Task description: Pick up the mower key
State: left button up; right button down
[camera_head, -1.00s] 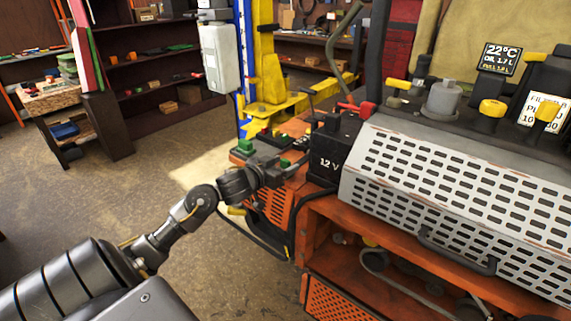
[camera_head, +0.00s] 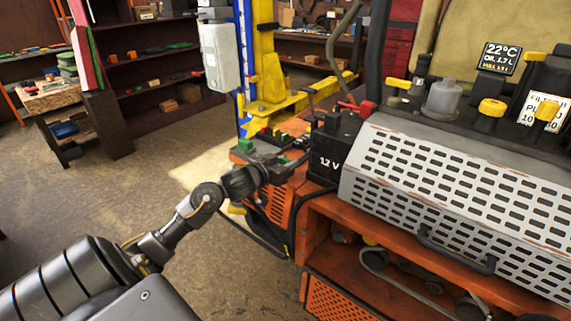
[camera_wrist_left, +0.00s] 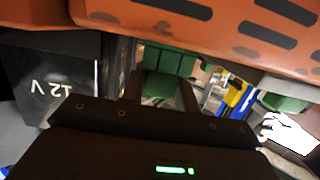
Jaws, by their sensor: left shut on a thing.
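My left gripper (camera_head: 287,163) reaches in over the orange mower body, just left of the black 12 V battery (camera_head: 333,152). In the left wrist view its two dark fingers (camera_wrist_left: 160,92) are shut on a green piece (camera_wrist_left: 166,62), which looks to be the mower key. The fingers and wrist hide most of this piece in the head view, and I cannot tell whether it touches the mower. A second green piece (camera_head: 245,146) sits to the left of the gripper. My right gripper is not in view.
The perforated white cover (camera_head: 460,195) and orange mower body (camera_head: 400,255) fill the right side. A yellow lift post (camera_head: 266,65) stands behind the gripper. The battery is close beside the fingers. Open floor (camera_head: 110,215) lies to the left.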

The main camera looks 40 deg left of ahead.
aim_at(285, 159)
pick_arm(q)
jog(key=shift+r, duration=0.5)
notch_tip(285, 159, up, 2)
jog(key=shift+a+r, duration=0.1)
jog(key=shift+r, duration=0.15)
jog(key=s+a+r+b, duration=0.2)
jog(key=s+a+r, duration=0.3)
jog(key=a+r, duration=0.4)
jog(key=a, duration=0.4)
jog(key=shift+r+b, duration=0.25)
jog(key=shift+b, duration=0.05)
